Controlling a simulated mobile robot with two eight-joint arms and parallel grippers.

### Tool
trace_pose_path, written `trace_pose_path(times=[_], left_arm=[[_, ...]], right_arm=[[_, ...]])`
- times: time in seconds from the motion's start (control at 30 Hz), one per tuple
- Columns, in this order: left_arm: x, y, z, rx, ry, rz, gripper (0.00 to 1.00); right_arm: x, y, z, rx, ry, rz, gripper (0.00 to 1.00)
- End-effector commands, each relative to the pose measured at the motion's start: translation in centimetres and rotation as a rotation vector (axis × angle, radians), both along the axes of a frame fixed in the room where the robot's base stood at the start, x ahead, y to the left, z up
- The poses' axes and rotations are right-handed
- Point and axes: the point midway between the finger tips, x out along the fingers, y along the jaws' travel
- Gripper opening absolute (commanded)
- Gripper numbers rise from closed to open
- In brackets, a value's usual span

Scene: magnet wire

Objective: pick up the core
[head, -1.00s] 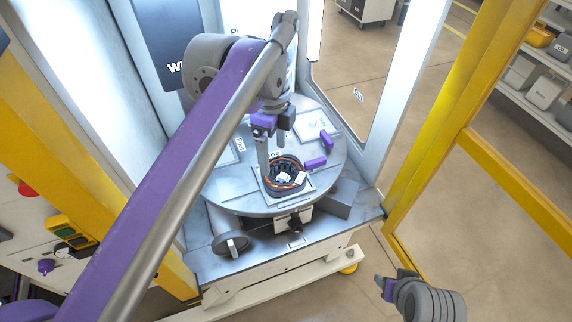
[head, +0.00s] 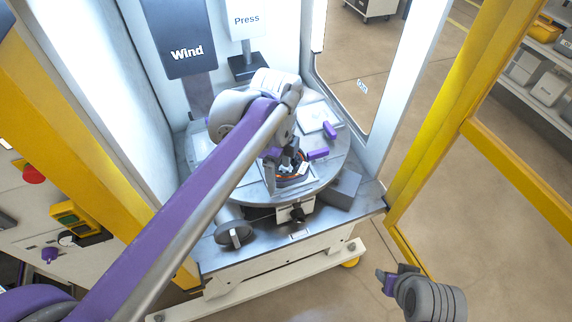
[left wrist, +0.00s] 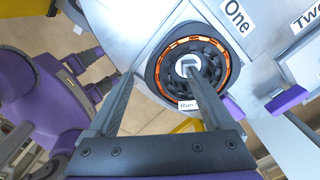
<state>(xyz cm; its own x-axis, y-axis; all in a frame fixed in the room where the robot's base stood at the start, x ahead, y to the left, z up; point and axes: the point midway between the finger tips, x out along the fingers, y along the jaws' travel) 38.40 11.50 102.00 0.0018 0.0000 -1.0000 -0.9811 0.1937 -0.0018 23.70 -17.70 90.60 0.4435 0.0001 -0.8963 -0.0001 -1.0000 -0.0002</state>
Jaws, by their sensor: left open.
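The core (left wrist: 163,87), a black ring with an orange winding and dark slots around a pale centre, sits on the station marked One. In the head view the core (head: 293,183) is partly hidden by my left gripper (head: 284,175). My left gripper (left wrist: 157,73) is open and low over the core. In the left wrist view one finger overlaps the core's centre and the other is outside its rim. I cannot tell whether either finger touches it. My right gripper (head: 386,284) is away from the table at the lower right; its jaw opening is unclear.
The round table (head: 255,201) carries purple blocks (head: 318,154) beside the core and a pale plate (head: 313,117) farther back. A small white tag (left wrist: 188,105) is at the core's edge. Wind (head: 187,40) and Press (head: 246,22) signs stand behind; yellow posts (head: 430,130) flank the cell.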

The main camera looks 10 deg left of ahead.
Motion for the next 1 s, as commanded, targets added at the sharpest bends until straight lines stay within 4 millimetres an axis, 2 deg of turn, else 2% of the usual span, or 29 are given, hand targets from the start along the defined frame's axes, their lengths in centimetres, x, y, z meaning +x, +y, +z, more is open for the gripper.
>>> trace_pose_path(times=[0.07,0.5,0.53,1.0], left_arm=[[-0.03,0.02,-0.10,0.000,0.001,0.000,0.82],[-0.15,0.03,-0.15,0.001,0.005,0.001,0.03],[-0.16,0.03,-0.15,0.001,0.005,0.001,0.00],[-0.23,0.04,-0.21,0.001,0.007,0.001,0.00]], right_arm=[[-0.01,0.00,-0.03,0.000,0.000,0.000,0.50],[-0.02,0.00,-0.05,0.000,0.000,0.000,0.50],[-0.01,0.00,-0.05,0.000,0.000,0.000,0.50],[-0.02,0.00,-0.08,0.000,0.000,0.000,0.50]])
